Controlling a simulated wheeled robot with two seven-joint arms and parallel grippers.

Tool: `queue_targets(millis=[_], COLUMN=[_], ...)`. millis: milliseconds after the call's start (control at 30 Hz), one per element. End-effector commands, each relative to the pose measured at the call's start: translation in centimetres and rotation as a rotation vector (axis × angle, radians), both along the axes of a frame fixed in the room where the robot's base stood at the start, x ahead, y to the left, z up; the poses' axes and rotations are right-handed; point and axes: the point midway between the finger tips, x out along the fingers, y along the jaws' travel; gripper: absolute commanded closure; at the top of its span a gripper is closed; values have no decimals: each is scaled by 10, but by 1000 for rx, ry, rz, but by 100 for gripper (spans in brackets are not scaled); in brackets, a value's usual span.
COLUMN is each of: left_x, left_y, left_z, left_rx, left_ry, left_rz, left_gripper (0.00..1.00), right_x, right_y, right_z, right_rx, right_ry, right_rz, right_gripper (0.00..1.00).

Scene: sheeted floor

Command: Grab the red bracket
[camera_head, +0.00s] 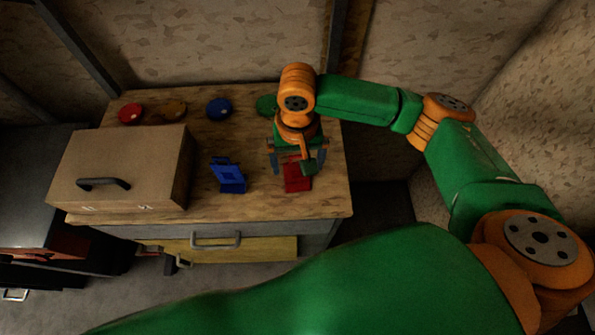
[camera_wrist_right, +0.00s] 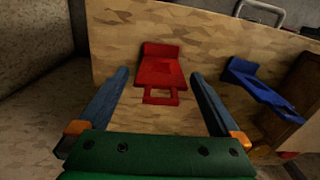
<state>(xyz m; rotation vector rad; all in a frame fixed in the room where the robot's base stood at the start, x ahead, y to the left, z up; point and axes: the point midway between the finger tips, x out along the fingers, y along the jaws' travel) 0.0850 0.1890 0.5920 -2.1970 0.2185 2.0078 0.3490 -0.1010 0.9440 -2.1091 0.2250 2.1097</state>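The red bracket (camera_head: 297,180) lies on the wooden top of the workbench (camera_head: 270,207), near its front right part. My right gripper (camera_head: 298,161) is above it, pointing down, and partly hides its far end. In the right wrist view, the red bracket (camera_wrist_right: 160,70) shows ahead, between the lines of the two fingers. The fingers of the right gripper (camera_wrist_right: 160,76) are spread wide, with nothing held between them. The bracket appears to rest on the wood, not gripped. My left gripper is not in view.
A blue bracket (camera_head: 228,175) stands left of the red one and also shows in the right wrist view (camera_wrist_right: 262,88). A large cardboard-brown box (camera_head: 150,165) with a dark handle fills the bench's left. Red, orange, blue and green discs line the back.

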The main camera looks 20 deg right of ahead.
Motion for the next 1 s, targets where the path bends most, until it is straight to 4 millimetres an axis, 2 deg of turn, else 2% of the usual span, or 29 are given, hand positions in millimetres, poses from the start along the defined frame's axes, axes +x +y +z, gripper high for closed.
queue_targets(millis=[33, 300, 367, 767, 900, 1000], left_x=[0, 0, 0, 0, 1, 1], left_y=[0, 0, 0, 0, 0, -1], left_z=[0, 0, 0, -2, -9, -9], left_rx=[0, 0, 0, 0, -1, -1], left_ry=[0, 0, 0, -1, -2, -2], left_rz=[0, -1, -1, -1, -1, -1], left_gripper=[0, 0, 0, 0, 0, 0], right_x=[0, 0, 0, 1, 2, -1], right_y=[0, 0, 0, 1, 1, 25], right_z=[0, 0, 0, 7, 32, 58], right_rx=[0, 1, 1, 2, 5, 7], right_ry=[0, 0, -1, -4, -7, -7], right_rz=[0, 0, 0, 1, 1, 8], right_gripper=[14, 86, 100, 100, 100, 100])
